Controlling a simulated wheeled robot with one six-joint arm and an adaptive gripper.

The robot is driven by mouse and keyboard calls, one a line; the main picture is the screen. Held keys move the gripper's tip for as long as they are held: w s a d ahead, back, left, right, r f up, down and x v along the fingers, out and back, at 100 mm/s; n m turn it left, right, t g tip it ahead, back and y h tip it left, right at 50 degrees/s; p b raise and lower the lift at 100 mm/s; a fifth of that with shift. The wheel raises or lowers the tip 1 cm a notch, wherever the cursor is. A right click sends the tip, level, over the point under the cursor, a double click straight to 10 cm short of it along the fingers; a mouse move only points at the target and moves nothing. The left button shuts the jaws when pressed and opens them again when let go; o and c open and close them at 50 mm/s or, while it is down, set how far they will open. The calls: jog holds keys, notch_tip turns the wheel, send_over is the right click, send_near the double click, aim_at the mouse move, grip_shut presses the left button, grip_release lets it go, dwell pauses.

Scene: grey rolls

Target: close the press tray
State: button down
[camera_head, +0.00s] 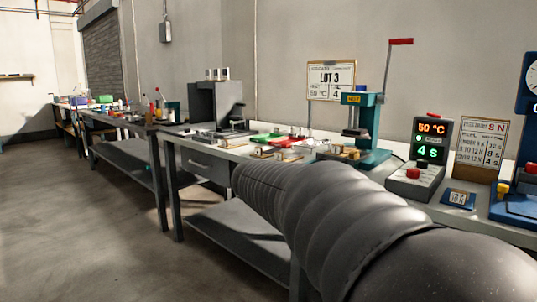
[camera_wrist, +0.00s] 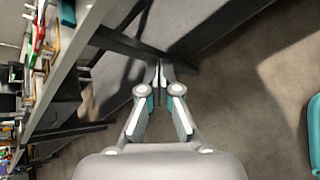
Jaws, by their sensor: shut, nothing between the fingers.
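A teal bench press (camera_head: 372,140) with a red-handled lever (camera_head: 401,42) stands on the workbench in the head view. A low tan piece (camera_head: 338,153) lies at its foot; I cannot tell if it is the press tray, or how far any tray is pulled out. My gripper (camera_wrist: 160,78) shows in the wrist view, shut and empty, with its fingertips together. It hangs over the floor beside the bench edge, apart from the things on the bench. In the head view my arm hides the gripper and part of the bench front.
More benches run left. The floor (camera_head: 85,220) at the left is clear.

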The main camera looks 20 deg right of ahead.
jog(key=w+d+r+n+t+h+p, duration=0.1)
jog(key=w+d+r+n+h, duration=0.1)
jog(key=w+d+r+n, duration=0.3)
jog(key=w+d+r+n+h+p, duration=0.1)
jog(key=w+d+r+n+h, duration=0.15)
jog(key=w, duration=0.45)
jog(key=shift+n, duration=0.25)
jog(key=x, duration=0.5)
jog(key=p+x, duration=0.1)
jog(key=x, duration=0.8)
jog(key=shift+w+d+f, duration=0.2)
jog(key=shift+w+f, duration=0.15)
jog(key=shift+f, duration=0.15)
